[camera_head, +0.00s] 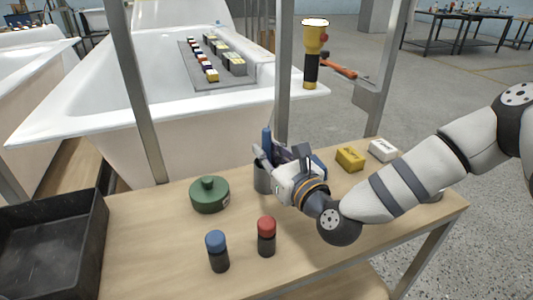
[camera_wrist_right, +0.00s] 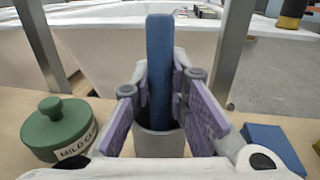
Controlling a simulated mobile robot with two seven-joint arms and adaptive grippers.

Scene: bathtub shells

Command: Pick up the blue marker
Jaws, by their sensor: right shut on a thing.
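The blue marker (camera_wrist_right: 160,50) stands upright in a grey cup (camera_wrist_right: 158,145), with its upper part above the rim. Its top also shows in the head view (camera_head: 266,137), above the cup (camera_head: 262,178) on the wooden table. My right gripper (camera_head: 268,155) reaches in from the right, and its two padded fingers (camera_wrist_right: 161,88) are shut on the marker from both sides. The marker's lower end is hidden inside the cup. My left gripper is not in view.
A green lidded pot (camera_head: 209,195) stands left of the cup. Blue-capped (camera_head: 218,252) and red-capped (camera_head: 266,237) bottles stand in front. A blue block (camera_wrist_right: 272,147), yellow block (camera_head: 350,158) and white block (camera_head: 383,150) lie to the right. Metal posts (camera_head: 282,70) rise behind.

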